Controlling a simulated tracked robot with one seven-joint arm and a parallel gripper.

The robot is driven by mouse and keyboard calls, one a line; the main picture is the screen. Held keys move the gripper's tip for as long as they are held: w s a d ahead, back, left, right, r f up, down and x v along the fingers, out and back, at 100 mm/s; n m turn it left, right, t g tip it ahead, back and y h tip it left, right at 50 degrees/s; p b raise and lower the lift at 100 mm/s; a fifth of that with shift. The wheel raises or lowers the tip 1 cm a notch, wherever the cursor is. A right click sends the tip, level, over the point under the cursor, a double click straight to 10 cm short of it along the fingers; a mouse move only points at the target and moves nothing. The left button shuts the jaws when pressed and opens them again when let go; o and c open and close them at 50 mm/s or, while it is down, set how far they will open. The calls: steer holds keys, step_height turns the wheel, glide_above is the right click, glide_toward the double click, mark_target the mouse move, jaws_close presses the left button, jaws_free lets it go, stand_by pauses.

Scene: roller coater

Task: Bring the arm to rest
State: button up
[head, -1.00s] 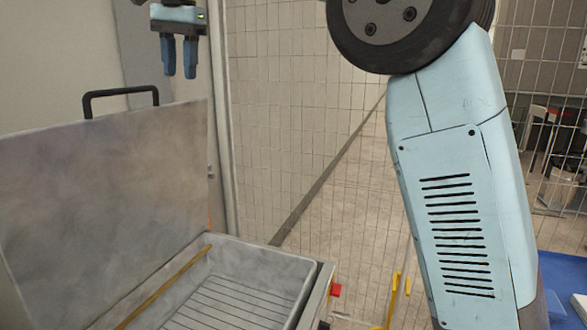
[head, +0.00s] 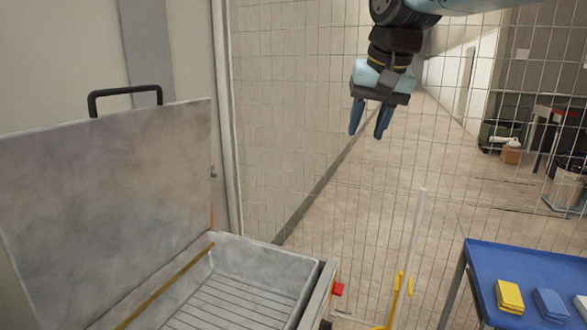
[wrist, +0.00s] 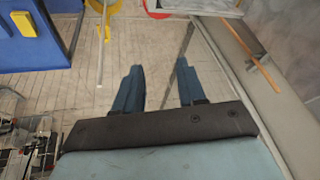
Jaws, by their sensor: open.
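My gripper (head: 369,120) hangs in the air at the upper middle of the head view. Its two blue fingers point down and are apart, with nothing between them. In the wrist view the fingers (wrist: 157,88) also stand apart and empty, over the floor and wire mesh. The gripper touches nothing. Part of my arm shows above it at the top edge of the head view.
An open grey tray (head: 300,265) with a raised lid (head: 110,190) and black handle stands at left. A blue table (head: 490,260) with yellow and blue blocks is at lower right. A wire mesh fence (head: 300,120) and a pole (head: 415,230) stand between.

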steer(key=s+d+f+n+t+h, duration=0.1)
steer(key=s+d+f, duration=0.8)
steer(key=s+f, duration=0.3)
steer(key=shift+s+d+f, duration=0.15)
steer(key=shift+d+f, duration=0.25)
steer(key=shift+f, duration=0.75)
